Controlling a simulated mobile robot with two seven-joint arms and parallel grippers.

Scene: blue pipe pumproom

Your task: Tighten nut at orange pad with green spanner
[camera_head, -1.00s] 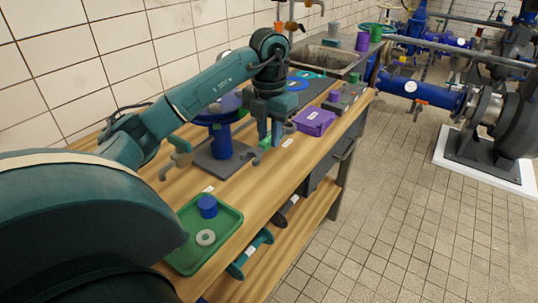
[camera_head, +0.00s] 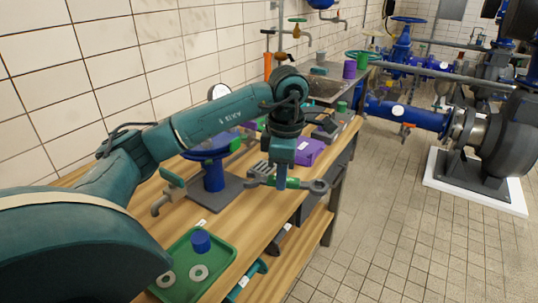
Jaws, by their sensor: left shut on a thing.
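My left gripper (camera_head: 281,178) is shut on a spanner with a green handle (camera_head: 293,183). The spanner lies roughly crosswise in the picture, its grey open jaw (camera_head: 260,173) to the left and its grey ring end (camera_head: 319,187) to the right. It appears to be held above the bench's front edge. I cannot make out an orange pad or its nut; my arm and gripper hide part of the bench. My right gripper is not in view.
The wooden bench (camera_head: 243,218) bears a blue flanged stand (camera_head: 213,177) on a grey plate, a green tray (camera_head: 222,255) with a blue cylinder (camera_head: 201,241) and two pale rings, and a purple tray (camera_head: 310,152). A sink (camera_head: 322,88) is behind.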

